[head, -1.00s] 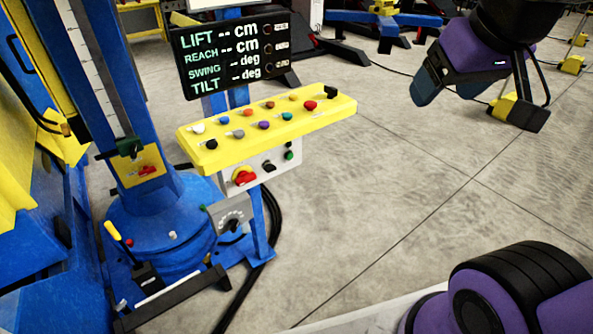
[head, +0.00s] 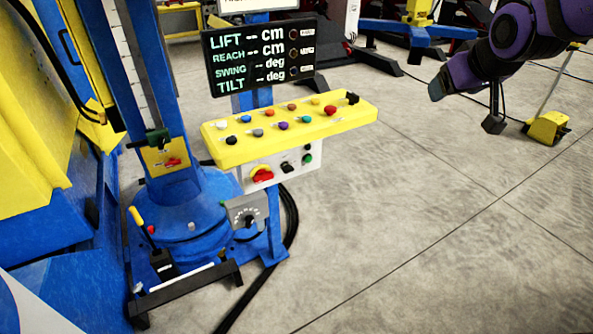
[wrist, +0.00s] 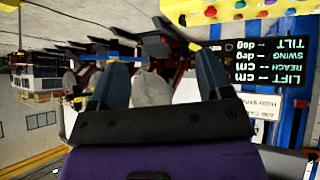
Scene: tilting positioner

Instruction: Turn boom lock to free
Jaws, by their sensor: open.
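No label readable here names the boom lock, so I cannot tell for sure which control it is. A red handle on a yellow plate (head: 172,163) sits low on the blue column. A red rotary switch on a yellow disc (head: 262,174) is on the grey box under the yellow panel. A grey dial plate with a black knob (head: 247,217) is below that. My gripper (head: 437,90) is in the upper right, well apart from these controls. In the wrist view my gripper (wrist: 152,75) shows two spread blue-grey fingers with nothing between them.
The yellow button panel (head: 290,137) juts out below a black display (head: 262,58). A yellow-handled lever (head: 136,215) stands by the round blue base (head: 190,225). Black cables lie on the floor beside it.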

